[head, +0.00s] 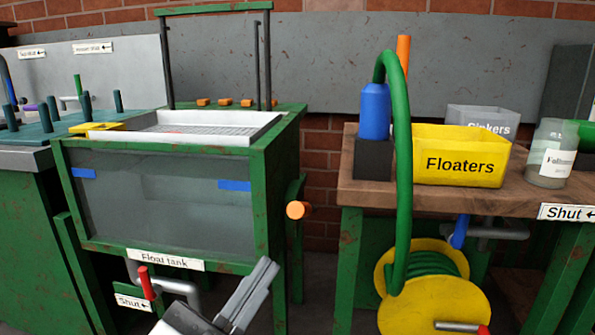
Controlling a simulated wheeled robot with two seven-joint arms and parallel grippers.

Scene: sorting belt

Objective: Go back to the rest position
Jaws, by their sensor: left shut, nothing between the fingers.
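My left gripper (265,270) shows at the bottom centre. Its grey fingers are together and point up and to the right, with nothing held. It is in front of the lower right part of the float tank (150,205), a green-framed tank with a clear front. I cannot tell the exact gap between them. My right gripper is not in view.
A wooden bench (350,200) at the right bears a yellow Floaters bin (440,140), a grey Sinkers bin (483,115) and a jar (552,140). A green hose (404,190) drops to a yellow reel (425,310). An orange knob (299,210) sticks out beside the tank.

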